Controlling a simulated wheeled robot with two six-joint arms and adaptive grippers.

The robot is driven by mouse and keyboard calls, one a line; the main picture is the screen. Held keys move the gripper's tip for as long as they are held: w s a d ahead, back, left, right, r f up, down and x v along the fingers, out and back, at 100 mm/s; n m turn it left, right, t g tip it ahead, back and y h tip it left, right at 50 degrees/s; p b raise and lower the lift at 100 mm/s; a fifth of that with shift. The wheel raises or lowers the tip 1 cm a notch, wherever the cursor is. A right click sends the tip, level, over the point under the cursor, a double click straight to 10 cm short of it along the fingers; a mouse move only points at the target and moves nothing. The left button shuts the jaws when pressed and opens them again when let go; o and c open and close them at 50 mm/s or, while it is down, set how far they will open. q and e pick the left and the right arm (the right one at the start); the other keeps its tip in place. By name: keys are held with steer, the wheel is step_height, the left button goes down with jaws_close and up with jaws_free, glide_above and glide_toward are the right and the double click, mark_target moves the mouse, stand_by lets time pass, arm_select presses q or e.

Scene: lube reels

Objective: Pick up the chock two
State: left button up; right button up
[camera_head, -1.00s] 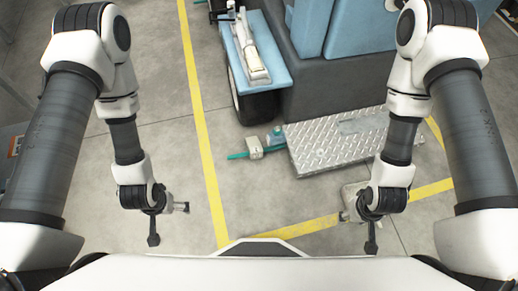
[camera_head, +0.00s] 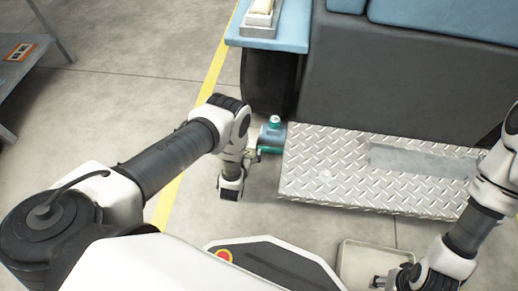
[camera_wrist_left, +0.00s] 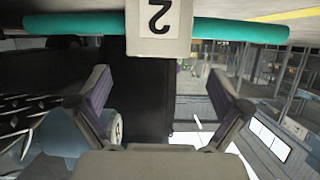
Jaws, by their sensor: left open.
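Chock two (camera_wrist_left: 158,45) is a pale block marked with a "2", with a teal bar (camera_wrist_left: 75,24) running through it. It is at the top centre of the left wrist view, upside down there. My left gripper (camera_wrist_left: 163,103) is open, its two fingers apart and empty, with the block in front of them.
A ridged metal step plate (camera_head: 335,170) lies right of the chock, below a dark grey machine base (camera_head: 400,80). A pale tray (camera_head: 345,262) lies near my right gripper.

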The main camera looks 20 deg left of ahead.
mark_target(250, 138)
arm_select(q)
steer(key=b+x, duration=0.4)
steer(key=x, duration=0.2)
steer(key=shift+s+d+f, duration=0.1)
steer(key=shift+d+f, duration=0.05)
steer(key=shift+d, duration=0.05)
steer(key=shift+w+a, duration=0.1)
steer(key=shift+w, duration=0.2)
steer(key=c, duration=1.5)
steer(key=shift+c, duration=1.1)
steer(key=shift+r, duration=0.25)
